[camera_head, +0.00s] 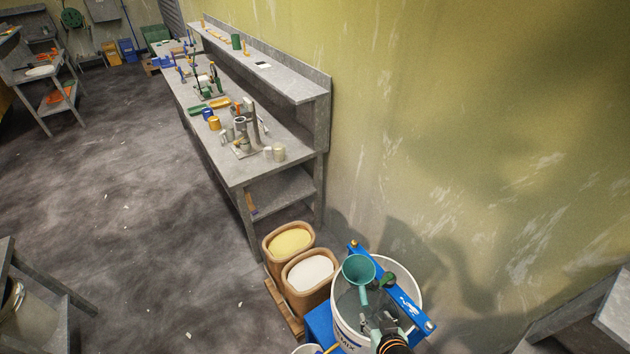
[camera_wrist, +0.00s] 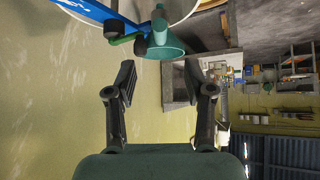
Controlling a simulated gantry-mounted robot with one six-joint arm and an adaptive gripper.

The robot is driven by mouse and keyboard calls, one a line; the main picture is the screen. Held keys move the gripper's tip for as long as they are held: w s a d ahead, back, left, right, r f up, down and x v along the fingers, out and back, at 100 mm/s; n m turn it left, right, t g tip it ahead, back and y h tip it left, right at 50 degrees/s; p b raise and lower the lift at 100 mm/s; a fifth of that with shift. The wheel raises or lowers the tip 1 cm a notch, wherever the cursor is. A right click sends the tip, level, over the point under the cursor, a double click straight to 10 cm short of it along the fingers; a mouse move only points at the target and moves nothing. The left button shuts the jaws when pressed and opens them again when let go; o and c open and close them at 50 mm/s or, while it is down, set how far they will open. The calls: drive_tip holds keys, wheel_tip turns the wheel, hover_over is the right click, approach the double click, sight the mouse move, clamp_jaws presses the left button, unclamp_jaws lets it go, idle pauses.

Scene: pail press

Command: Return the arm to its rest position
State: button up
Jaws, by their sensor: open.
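My gripper (camera_head: 378,322) is at the bottom of the head view, over the near side of a large white pail (camera_head: 338,322). In the wrist view my gripper (camera_wrist: 158,85) has its two dark fingers spread wide with nothing between them. The funnel also shows past the fingertips in the wrist view (camera_wrist: 165,46). I cannot tell whether the gripper touches the pail.
A long workbench (camera_head: 245,170) with tools runs along the yellow wall (camera_head: 440,120). A grey table (camera_head: 612,318) is at the right edge. The floor at left is mostly clear.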

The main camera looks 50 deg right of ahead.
drive_tip(key=w+a+r+n+t+y+p, duration=0.25)
drive_tip(key=w+a+r+n+t, duration=0.2)
drive_tip(key=w+a+r, duration=1.15)
drive_tip(key=a+r+n+t+y+p, duration=0.25)
drive_tip(key=a+r+n+y, duration=0.2)
drive_tip(key=a+r, duration=1.1)
wheel_tip(320, 180, down, 40)
drive_tip(key=a+b, duration=0.1)
drive_tip(key=b, duration=3.6)
drive_tip(key=shift+a+r+g+b, duration=0.2)
drive_tip(key=shift+a+g+b, duration=0.1)
drive_tip(key=shift+a+b, duration=0.05)
